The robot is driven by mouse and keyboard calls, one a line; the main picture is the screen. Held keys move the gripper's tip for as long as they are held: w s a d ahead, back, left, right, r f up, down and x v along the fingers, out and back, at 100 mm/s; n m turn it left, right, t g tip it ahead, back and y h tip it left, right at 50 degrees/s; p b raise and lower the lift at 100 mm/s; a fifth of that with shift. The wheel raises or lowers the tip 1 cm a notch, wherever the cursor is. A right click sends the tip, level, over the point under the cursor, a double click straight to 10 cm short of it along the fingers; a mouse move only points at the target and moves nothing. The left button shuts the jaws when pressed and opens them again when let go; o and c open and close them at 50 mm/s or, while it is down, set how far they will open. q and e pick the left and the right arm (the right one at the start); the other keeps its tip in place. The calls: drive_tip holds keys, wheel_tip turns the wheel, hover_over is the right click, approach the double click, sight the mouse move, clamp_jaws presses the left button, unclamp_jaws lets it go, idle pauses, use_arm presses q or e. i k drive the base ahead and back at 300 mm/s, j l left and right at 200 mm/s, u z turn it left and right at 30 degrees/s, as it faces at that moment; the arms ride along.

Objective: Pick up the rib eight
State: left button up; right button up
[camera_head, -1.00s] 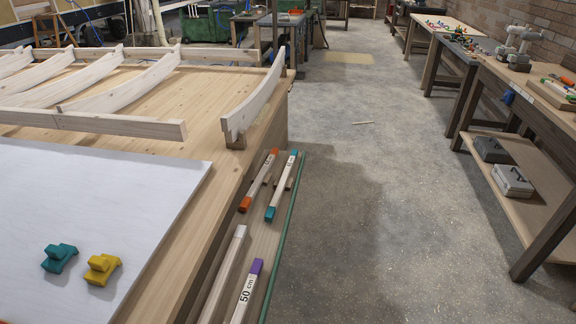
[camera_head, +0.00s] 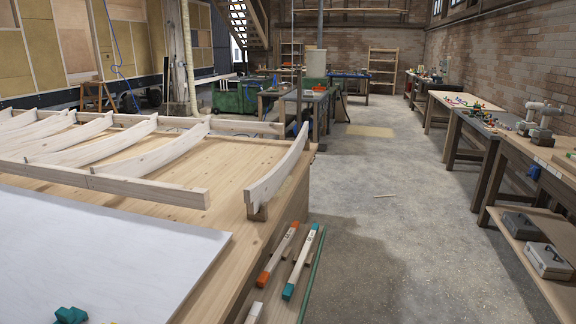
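Several pale curved wooden ribs stand in a frame on the large wooden table at the left. Another rib (camera_head: 152,157) lies further left among the framed ones. I cannot read any number on the ribs, so I cannot tell which is rib eight. Neither of my grippers shows in this view.
A white sheet (camera_head: 100,262) covers the table's near left. Sticks with orange (camera_head: 265,279) and teal (camera_head: 288,291) ends lie beside the table. Workbenches (camera_head: 533,160) line the right wall.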

sight(254, 196)
drive_tip(key=l+u, duration=0.15)
drive_tip(key=u, duration=0.3)
drive_tip(key=i+l+u, duration=0.1)
drive_tip(key=l+u, duration=0.15)
drive_tip(key=u, duration=0.15)
drive_tip(key=l+u, duration=0.15)
drive_tip(key=u, duration=0.3)
drive_tip(key=i+l+u, duration=0.15)
drive_tip(key=l+u, duration=0.2)
drive_tip(key=l, duration=0.15)
drive_tip(key=l+u, duration=0.35)
drive_tip(key=l, duration=0.2)
drive_tip(key=l+u, duration=0.3)
drive_tip(key=l, duration=0.25)
drive_tip(key=i+l+u, duration=0.15)
drive_tip(key=l, duration=2.6)
drive_tip(key=k+l+u, duration=0.15)
drive_tip(key=l, duration=2.6)
